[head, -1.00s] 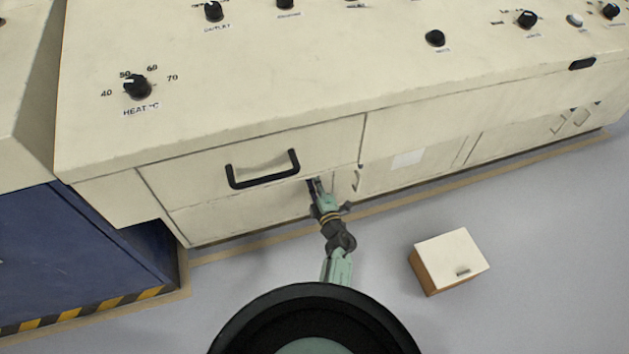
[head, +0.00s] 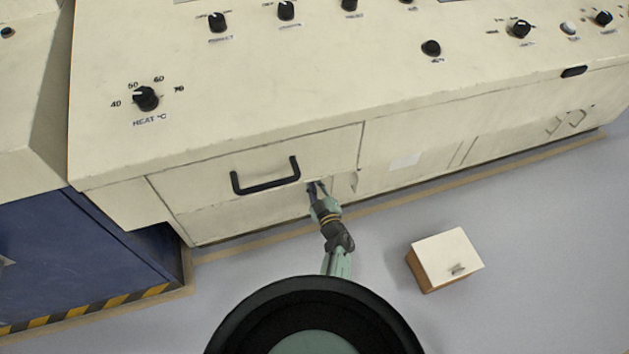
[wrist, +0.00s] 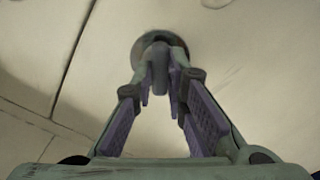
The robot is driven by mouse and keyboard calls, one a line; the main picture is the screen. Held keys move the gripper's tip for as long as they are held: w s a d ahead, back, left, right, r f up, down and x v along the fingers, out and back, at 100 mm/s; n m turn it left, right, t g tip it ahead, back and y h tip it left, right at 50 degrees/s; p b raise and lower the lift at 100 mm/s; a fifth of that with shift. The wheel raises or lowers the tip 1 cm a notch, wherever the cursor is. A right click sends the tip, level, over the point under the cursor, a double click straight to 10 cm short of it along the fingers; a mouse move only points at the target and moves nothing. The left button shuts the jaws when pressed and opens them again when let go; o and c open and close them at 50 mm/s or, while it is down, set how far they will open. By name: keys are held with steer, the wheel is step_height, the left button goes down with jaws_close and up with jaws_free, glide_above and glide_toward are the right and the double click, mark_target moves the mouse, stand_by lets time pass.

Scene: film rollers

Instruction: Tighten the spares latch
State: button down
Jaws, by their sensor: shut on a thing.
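The latch (wrist: 160,62) shows in the wrist view as a dark grey knob with a raised grip bar on a round base, set on a cream panel. My gripper (wrist: 163,88) has its fingertips on both sides of the bar and is shut on it. In the head view my gripper (head: 316,189) reaches the cabinet front just right of and below the black drawer handle (head: 266,178). The latch is hidden there behind the fingers. Any label beside it cannot be read.
The cream cabinet (head: 270,140) carries several black knobs on its top, including a heat knob (head: 145,98). A small box with a cream top (head: 447,257) stands on the grey floor at the right. A blue unit (head: 95,262) is at the left.

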steer(key=m+p, duration=0.1)
steer(key=m, duration=0.5)
steer(key=shift+p, duration=0.35)
stand_by(0.4)
steer(key=c, duration=1.6)
jaws_free()
steer(key=shift+s, duration=0.1)
steer(key=v, duration=1.2)
